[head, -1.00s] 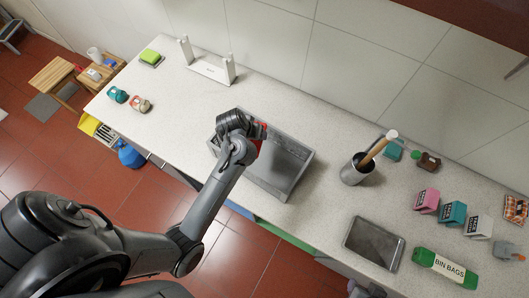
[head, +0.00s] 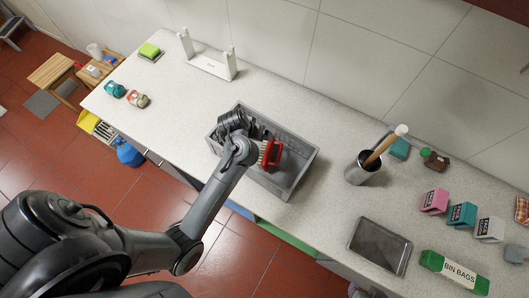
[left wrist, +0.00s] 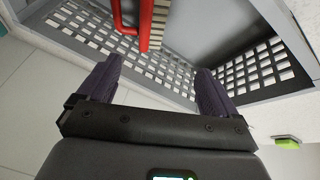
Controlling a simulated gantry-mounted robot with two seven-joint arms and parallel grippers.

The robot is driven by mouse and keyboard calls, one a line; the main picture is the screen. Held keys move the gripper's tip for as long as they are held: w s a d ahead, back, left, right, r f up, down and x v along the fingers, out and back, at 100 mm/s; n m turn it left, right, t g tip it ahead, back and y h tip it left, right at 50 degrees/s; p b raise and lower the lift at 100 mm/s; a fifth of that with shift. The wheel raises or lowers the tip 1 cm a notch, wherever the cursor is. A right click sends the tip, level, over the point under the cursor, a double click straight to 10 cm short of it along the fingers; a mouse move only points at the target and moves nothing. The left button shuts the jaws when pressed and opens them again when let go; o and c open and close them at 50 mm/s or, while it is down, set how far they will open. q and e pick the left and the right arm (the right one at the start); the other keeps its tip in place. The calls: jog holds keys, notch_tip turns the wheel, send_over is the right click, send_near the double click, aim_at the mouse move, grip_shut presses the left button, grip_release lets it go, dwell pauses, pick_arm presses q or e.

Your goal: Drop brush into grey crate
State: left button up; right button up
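The grey crate (head: 305,165) stands on the counter in the middle of the head view. The brush (head: 271,153), with a red body and pale bristles, is within the crate's outline, just right of my left gripper (head: 236,122). In the left wrist view, my left gripper (left wrist: 158,70) has its two dark fingers spread wide with nothing between them. The brush (left wrist: 145,22) shows beyond the fingertips, against the crate's slotted wall (left wrist: 85,30), apart from the fingers. I cannot tell whether it rests on the crate floor. A dark part at the bottom edge may be my right gripper (head: 366,290).
A grey holder (head: 362,170) with a wooden-handled tool stands right of the crate. A dark tray (head: 380,245), a green bin bags box (head: 455,270) and several small boxes are farther right. A white rack (head: 208,65) stands behind left. The counter between rack and crate is clear.

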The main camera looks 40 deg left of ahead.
pick_arm(q)
jog(key=p+v, duration=0.4)
jog(key=v, duration=0.6)
jog(key=shift+s+r, duration=0.2)
jog(key=shift+r, duration=0.15)
dwell(0.3)
jog(key=s+d+f+m+g+p, duration=0.25)
jog(key=s+p, duration=0.25)
jog(key=s, duration=0.8)
jog(key=s+d+r+m+t, duration=0.1)
jog(key=d+r+m, duration=0.3)
jog(key=d+r, duration=0.1)
jog(key=shift+s+d+r+m, duration=0.15)
jog(key=shift+s+d+m, duration=0.2)
jog(key=shift+s, duration=0.05)
